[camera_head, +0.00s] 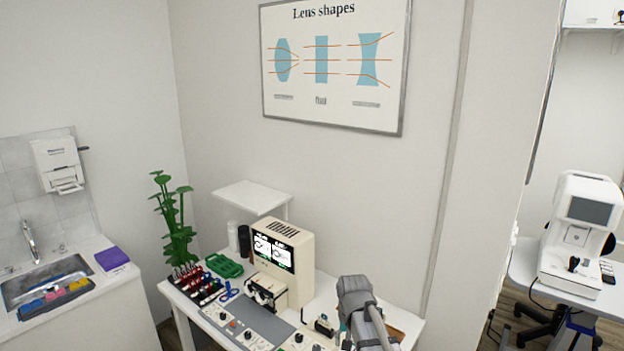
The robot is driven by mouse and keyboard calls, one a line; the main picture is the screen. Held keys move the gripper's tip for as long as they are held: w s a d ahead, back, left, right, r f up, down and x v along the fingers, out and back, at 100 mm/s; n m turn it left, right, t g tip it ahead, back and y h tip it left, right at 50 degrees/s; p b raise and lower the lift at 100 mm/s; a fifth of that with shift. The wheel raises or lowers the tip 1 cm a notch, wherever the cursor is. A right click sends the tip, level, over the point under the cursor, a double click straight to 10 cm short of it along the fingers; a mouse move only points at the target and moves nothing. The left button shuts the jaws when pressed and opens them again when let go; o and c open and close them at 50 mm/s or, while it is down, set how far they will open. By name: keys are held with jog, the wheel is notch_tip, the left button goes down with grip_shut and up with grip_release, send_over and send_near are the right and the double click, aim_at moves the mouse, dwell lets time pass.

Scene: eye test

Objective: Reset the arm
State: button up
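My grey arm (362,305) rises at the bottom of the view, right of centre, in front of the right part of the white table (408,322). Its lower part runs out of the bottom edge. I see no gripper fingers, so whether they hold anything is hidden.
Left of my arm, a cream device with a screen (284,255) stands on the table among coloured tools (192,280), a green case (224,265) and a grey panel (255,318). A plant (175,220) and a sink (45,283) are left. Another machine (582,235) stands right.

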jog(key=s+d+n, duration=0.2)
jog(key=s+d, duration=0.5)
jog(key=s, duration=0.4)
jog(key=shift+s, duration=0.15)
jog(key=shift+a, duration=0.1)
